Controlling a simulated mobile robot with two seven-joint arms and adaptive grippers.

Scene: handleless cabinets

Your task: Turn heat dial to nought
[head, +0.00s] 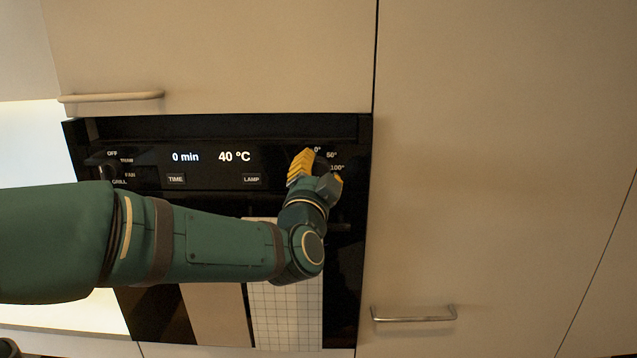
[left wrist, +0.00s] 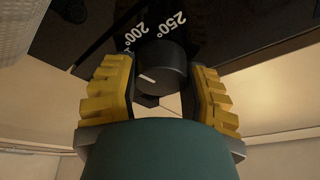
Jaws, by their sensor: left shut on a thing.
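The heat dial (left wrist: 162,68) is a dark round knob with a white pointer line, seen in the left wrist view between my left gripper's yellow fingers. Scale marks 200° and 250° show beside it. My left gripper (left wrist: 160,92) is shut on the dial, one finger on each side. In the head view the left gripper (head: 318,170) is at the right end of the oven panel and hides the dial. Marks 0°, 50° and 100° show around it. The oven display (head: 234,157) reads 40 °C and 0 min. My right gripper is not in view.
The black oven (head: 345,260) has TIME (head: 176,179) and LAMP (head: 251,179) buttons and a mode scale at the left. Cabinet bar handles stand out above left (head: 110,97) and below right (head: 413,316). My left arm crosses before the oven door.

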